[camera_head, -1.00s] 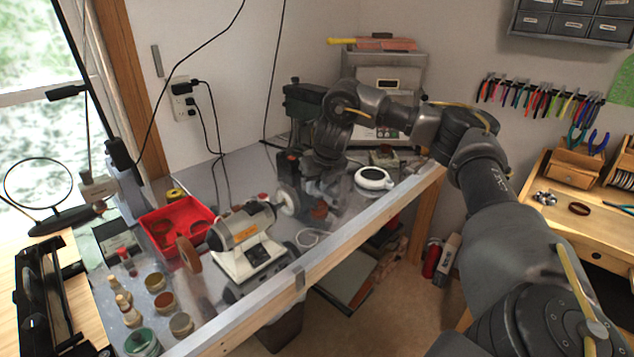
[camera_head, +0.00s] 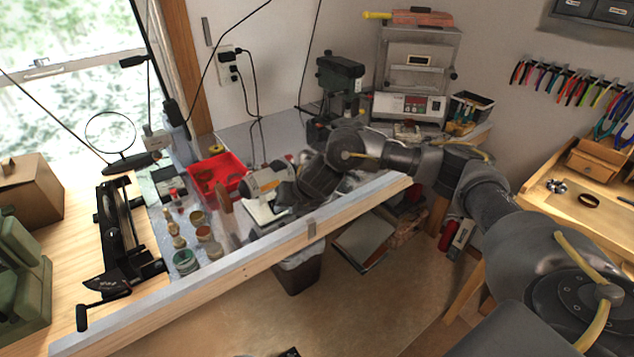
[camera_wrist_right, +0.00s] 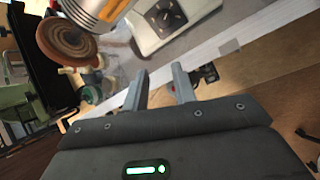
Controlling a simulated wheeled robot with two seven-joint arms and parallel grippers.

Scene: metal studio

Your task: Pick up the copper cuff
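A brown, copper-coloured ring that looks like the copper cuff (camera_head: 589,200) lies on the wooden bench at the far right in the head view. It is well apart from my right gripper, and it is not recognisable in the right wrist view. My right gripper is over the metal-edged worktable beside the bench grinder, mostly hidden behind its own arm in the head view. In the right wrist view the right gripper (camera_wrist_right: 160,82) has its two fingers apart with nothing between them. My left gripper is not in view.
The bench grinder (camera_head: 262,182) stands close to my right gripper; its wheel (camera_wrist_right: 67,40) shows in the wrist view. A red tray (camera_head: 216,166) and several jars (camera_head: 186,261) are left of it. A silvery object (camera_head: 556,187) lies near the ring. Pliers hang above that bench.

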